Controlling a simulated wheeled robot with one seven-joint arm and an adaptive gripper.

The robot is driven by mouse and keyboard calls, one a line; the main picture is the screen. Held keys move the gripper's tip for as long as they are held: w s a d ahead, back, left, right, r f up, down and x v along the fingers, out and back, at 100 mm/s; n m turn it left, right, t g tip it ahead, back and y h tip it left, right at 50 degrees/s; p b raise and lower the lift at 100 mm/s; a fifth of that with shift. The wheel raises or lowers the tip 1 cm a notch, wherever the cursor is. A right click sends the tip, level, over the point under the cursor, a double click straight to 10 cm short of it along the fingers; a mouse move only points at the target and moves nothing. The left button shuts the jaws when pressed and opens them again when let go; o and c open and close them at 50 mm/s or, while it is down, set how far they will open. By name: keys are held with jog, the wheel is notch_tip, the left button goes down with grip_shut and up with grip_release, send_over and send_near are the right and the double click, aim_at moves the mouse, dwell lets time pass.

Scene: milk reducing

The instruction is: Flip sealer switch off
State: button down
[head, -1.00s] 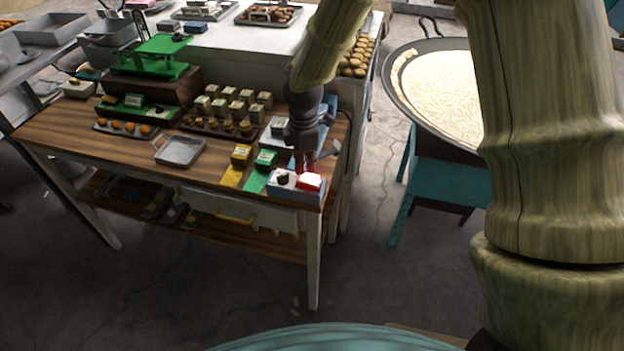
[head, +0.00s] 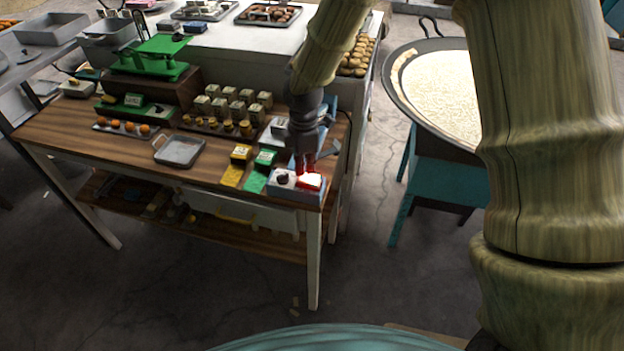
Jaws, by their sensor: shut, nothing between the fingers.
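The sealer's control box (head: 296,191) is a pale blue-grey box at the front right corner of the wooden table. On its top is a lit red switch (head: 311,181) with a white glow, and a dark round knob (head: 282,178) to its left. My gripper (head: 306,171) points down with its red fingertips shut and empty, right at the switch. I cannot tell whether the tips touch it. The gripper partly hides the sealer body behind the box.
Yellow (head: 235,170) and green (head: 259,175) blocks with matching strips lie left of the box. A small grey tray (head: 179,152), a green scale (head: 153,60) and several small jars stand farther left on the wooden table (head: 130,168). A large round pan (head: 402,95) stands at right.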

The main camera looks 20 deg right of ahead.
aim_at(305, 178)
jog(key=shift+f+b, duration=0.55)
jog(key=shift+f, duration=0.85)
dwell(1.2)
jog(key=shift+r, duration=0.1)
jog(key=shift+r+p, duration=2.85)
jog(key=shift+r, duration=0.55)
